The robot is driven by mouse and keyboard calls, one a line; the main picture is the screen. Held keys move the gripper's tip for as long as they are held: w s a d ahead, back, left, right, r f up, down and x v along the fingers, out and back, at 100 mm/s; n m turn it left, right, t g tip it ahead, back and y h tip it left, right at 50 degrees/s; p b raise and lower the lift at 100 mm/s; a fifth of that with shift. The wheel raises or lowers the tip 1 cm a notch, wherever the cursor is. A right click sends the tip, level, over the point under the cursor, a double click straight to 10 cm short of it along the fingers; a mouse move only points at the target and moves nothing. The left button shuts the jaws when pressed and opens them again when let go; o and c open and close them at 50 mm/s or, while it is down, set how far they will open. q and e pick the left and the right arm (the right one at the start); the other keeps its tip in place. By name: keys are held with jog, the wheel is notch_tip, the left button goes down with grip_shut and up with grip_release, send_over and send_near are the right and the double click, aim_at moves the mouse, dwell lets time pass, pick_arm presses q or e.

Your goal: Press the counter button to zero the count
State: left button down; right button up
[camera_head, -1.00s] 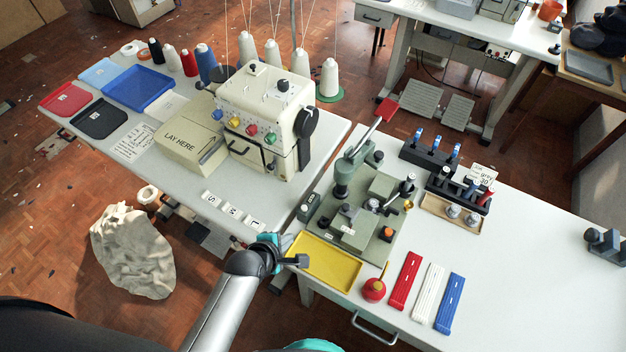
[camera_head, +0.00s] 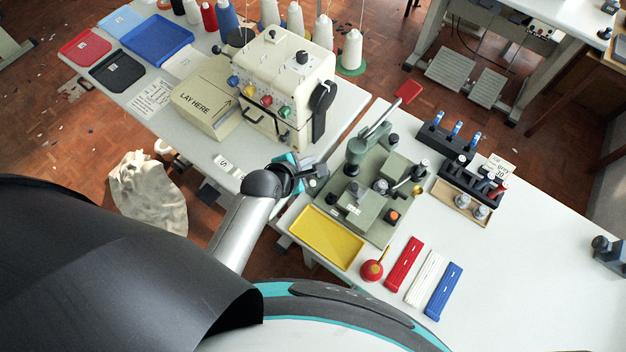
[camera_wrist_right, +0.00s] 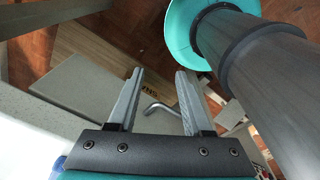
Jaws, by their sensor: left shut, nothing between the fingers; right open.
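The green buttonhole machine (camera_head: 372,195) stands on the right table, with a red-tipped lever (camera_head: 408,92). A small dark box (camera_head: 331,197), possibly the counter, sits at its left edge; I cannot make out a button on it. An orange button (camera_head: 392,215) shows on the machine's front right. My left gripper (camera_head: 319,171) is shut and empty, just left of the machine and close to the small box; whether it touches anything is unclear. My right gripper (camera_wrist_right: 158,76) is open and empty in the right wrist view, and is not visible in the head view.
A yellow tray (camera_head: 327,238), a red round oiler (camera_head: 372,270) and red, white and blue strips (camera_head: 427,282) lie in front of the machine. The cream sewing machine (camera_head: 285,85) stands at the back left. The right table (camera_head: 540,260) has clear room.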

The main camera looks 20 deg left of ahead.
pick_arm(q)
jog(key=b, duration=0.8)
send_over(309, 182)
jog(key=s, duration=0.1)
jog(key=shift+s+d+f, duration=0.1)
jog(key=shift+d+f, duration=0.05)
jog(key=shift+f, duration=1.8)
jog(key=shift+s+d+f, duration=0.1)
jog(key=shift+d+f, duration=0.05)
jog(key=shift+f, duration=2.2)
jog(key=shift+f, duration=0.15)
jog(key=shift+f, duration=0.25)
jog(key=shift+f+b, duration=0.45)
jog(key=shift+f, duration=0.1)
jog(key=shift+r, duration=0.1)
jog(key=shift+r+p, duration=0.85)
jog(key=shift+p, duration=0.35)
